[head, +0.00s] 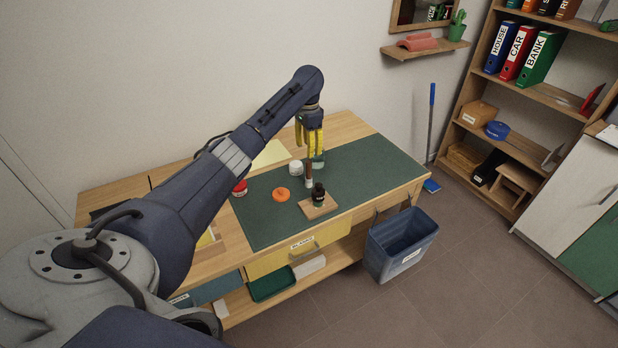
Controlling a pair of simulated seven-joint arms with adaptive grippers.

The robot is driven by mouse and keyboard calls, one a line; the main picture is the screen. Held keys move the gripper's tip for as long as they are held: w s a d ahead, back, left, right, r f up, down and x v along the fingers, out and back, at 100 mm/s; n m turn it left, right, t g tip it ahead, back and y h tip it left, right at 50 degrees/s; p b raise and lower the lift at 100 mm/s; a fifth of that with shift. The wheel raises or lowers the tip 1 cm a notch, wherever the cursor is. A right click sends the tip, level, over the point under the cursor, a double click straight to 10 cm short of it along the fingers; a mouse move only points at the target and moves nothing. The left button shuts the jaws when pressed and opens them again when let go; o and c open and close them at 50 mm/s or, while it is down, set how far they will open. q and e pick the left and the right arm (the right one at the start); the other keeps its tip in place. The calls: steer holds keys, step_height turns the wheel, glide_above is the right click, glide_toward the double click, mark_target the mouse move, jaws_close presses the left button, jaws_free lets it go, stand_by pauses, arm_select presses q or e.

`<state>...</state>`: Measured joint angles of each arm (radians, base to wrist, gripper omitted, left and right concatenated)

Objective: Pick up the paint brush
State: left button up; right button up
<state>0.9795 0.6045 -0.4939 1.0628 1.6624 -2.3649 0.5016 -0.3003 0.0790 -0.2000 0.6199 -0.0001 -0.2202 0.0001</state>
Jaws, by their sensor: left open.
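My left gripper (317,160) is open and points down over the green mat (375,162) on the wooden desk. A slim brown thing with a pale lower end, seemingly the paint brush (309,174), shows just below and in front of the fingertips. It looks roughly upright, but it is small and its upper part meets the gripper in the picture. I cannot tell whether the fingers touch it. My right gripper is out of view.
A dark bottle (319,194) stands on a small wooden board (330,208) close to the brush. A white jar (296,167), an orange disc (282,195) and a red-topped jar (240,187) are nearby. The mat's right side is clear. A blue bin (402,247) hangs or stands at the desk's front.

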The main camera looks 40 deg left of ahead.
mark_target(309, 170)
arm_select(q)
steer(key=shift+d+f, duration=0.1)
steer(key=shift+f, duration=5.3)
steer(key=shift+c, duration=0.4)
jaws_close()
